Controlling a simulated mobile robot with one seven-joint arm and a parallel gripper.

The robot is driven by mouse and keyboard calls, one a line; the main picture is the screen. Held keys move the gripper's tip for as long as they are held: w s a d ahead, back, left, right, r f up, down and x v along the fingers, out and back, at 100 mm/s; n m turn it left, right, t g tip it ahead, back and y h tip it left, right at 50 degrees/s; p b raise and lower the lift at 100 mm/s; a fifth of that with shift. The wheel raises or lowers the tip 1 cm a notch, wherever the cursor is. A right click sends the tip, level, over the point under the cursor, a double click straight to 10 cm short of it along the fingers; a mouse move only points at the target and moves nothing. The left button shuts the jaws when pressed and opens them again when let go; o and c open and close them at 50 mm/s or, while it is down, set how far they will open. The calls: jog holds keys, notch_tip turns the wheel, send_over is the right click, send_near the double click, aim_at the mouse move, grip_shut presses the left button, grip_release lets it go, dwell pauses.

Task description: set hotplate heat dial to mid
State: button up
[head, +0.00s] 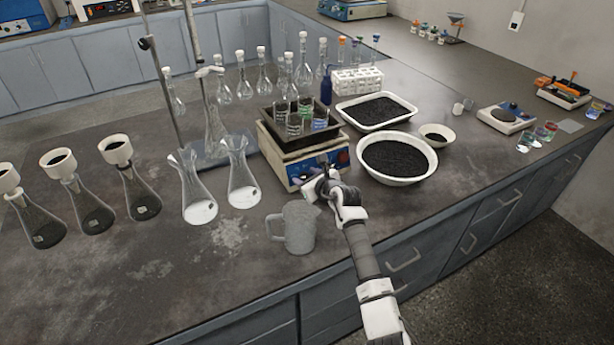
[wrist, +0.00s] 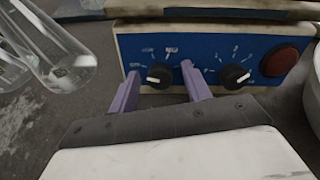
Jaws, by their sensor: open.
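The hotplate (head: 281,165) is a beige box with a blue front panel on the bench, also large in the wrist view (wrist: 130,45). Its panel carries a left black dial (wrist: 158,76) and a right black dial (wrist: 235,76), each with a white pointer mark and small white print around it. The print is too small to tell surely which is the heat dial. My gripper (head: 318,187) is at the panel front. In the wrist view its purple fingers (wrist: 161,80) are open, one either side of the left dial. I cannot tell whether they touch it.
A red button (wrist: 279,60) sits right of the dials. A dark tray of beakers (head: 268,128) stands on the hotplate. Flasks (head: 243,180) stand left, a grey jug (head: 299,228) in front, and a white bowl of black grains (head: 398,180) right.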

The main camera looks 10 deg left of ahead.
jog(key=c, duration=1)
jog(key=shift+m, duration=0.4)
jog(key=m, duration=0.3)
jog(key=shift+m, duration=0.4)
jog(key=m, duration=0.5)
jog(key=shift+m, duration=0.3)
jog(key=m, duration=0.5)
jog(key=shift+d+m+t, duration=0.1)
jog(key=shift+m+t, duration=0.2)
jog(key=shift+m, duration=2)
